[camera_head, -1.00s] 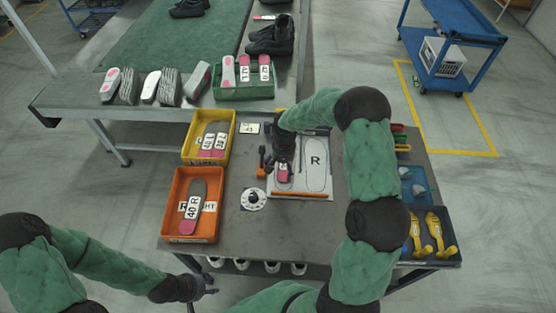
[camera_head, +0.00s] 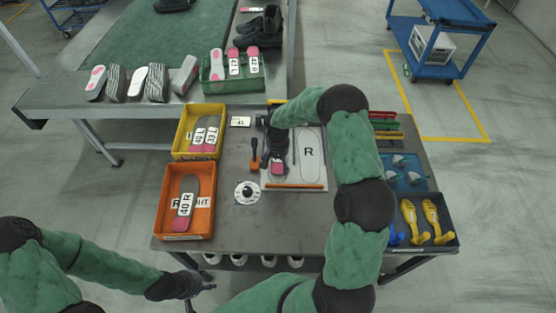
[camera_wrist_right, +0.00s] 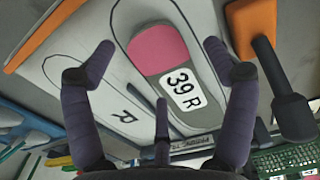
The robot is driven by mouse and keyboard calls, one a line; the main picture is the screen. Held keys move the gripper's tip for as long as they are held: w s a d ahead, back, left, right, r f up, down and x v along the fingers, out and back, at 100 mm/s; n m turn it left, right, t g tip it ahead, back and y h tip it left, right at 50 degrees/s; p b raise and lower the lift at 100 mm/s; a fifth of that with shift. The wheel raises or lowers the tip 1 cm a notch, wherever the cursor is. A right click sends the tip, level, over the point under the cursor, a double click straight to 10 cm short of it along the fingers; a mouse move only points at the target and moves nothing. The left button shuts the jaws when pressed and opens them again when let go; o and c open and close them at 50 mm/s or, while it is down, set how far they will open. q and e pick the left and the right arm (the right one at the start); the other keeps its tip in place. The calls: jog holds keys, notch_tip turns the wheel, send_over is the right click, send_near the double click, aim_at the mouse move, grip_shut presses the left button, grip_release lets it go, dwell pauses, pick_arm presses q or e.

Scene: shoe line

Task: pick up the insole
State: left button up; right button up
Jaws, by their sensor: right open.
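The insole (camera_wrist_right: 180,85) has a pink heel, a grey body and a white label reading 39 R. It lies on a white board with printed foot outlines; in the head view its pink heel (camera_head: 277,168) shows below my right gripper (camera_head: 275,157), which hides most of the rest. In the right wrist view my right gripper (camera_wrist_right: 160,72) is open, its fingers spread either side of and over the insole, holding nothing. Whether they touch the board is unclear. My left gripper (camera_head: 205,287) is empty-looking at the near left, off the table; its fingers are too small to judge.
The board's R outline (camera_head: 310,150) is bare. An orange bin (camera_head: 163,228) and a yellow bin (camera_head: 178,140) with insoles stand left. A dark tray (camera_head: 440,242) with yellow items stands right.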

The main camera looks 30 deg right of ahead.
notch_tip(320, 180, down, 2)
jog(key=shift+f, duration=0.2)
jog(key=c, duration=1)
jog(key=shift+c, duration=0.2)
